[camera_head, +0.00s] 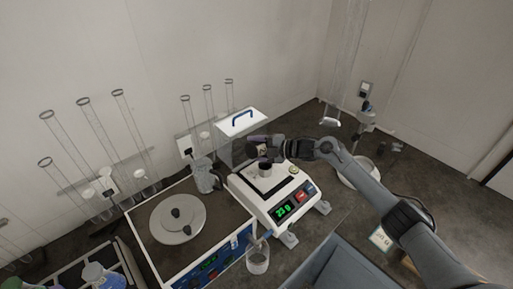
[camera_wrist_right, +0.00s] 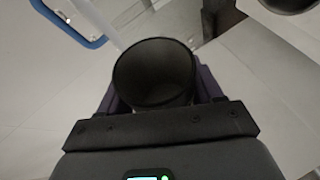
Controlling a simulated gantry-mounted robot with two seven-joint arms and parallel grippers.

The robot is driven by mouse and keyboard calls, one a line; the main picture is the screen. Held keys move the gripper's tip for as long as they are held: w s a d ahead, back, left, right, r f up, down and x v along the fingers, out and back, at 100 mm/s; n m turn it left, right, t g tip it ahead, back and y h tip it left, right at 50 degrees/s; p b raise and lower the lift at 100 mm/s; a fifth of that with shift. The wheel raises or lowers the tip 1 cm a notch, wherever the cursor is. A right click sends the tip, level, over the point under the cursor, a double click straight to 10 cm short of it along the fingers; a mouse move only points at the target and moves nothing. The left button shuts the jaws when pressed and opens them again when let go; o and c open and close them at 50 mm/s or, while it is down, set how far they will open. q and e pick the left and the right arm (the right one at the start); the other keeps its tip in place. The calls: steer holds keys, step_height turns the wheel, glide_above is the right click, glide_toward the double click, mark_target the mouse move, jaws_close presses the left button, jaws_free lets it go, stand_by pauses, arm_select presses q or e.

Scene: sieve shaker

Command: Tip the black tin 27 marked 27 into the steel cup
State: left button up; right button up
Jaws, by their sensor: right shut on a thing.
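My right gripper (camera_head: 263,150) is shut on the black tin, held just above the balance. In the right wrist view the tin (camera_wrist_right: 155,75) shows its dark, open, round mouth between my purple fingers (camera_wrist_right: 155,95). No 27 mark can be read. A small, dark metallic cup (camera_head: 265,170), which looks like the steel cup, stands on the balance pan below the tin. A round dark rim at the top right of the wrist view (camera_wrist_right: 292,4) looks like that cup. Whether anything is inside the tin or cup is too dark to tell. My left gripper is not in view.
The white balance (camera_head: 274,202) has a lit green display. The sieve shaker (camera_head: 178,219) and a grey jug (camera_head: 206,180) are to the left. A glass beaker (camera_head: 258,258) stands in front. Tall glass tubes line the wall.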

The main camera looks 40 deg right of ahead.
steer(key=shift+a+r+n+g+h+p, duration=0.1)
steer(key=shift+a+n+g+h+p, duration=0.25)
steer(key=shift+n+h+p, duration=0.3)
steer(key=shift+n+h, duration=0.35)
steer(key=shift+n, duration=0.1)
steer(key=shift+a+f, duration=0.1)
steer(key=shift+f, duration=0.15)
steer(key=shift+r+n+h, duration=0.15)
steer(key=shift+n+h, duration=0.25)
steer(key=shift+a+n+h, duration=0.2)
steer(key=shift+n+h, duration=0.5)
steer(key=shift+f+n+g+h, duration=0.25)
steer(key=shift+n+h, duration=0.05)
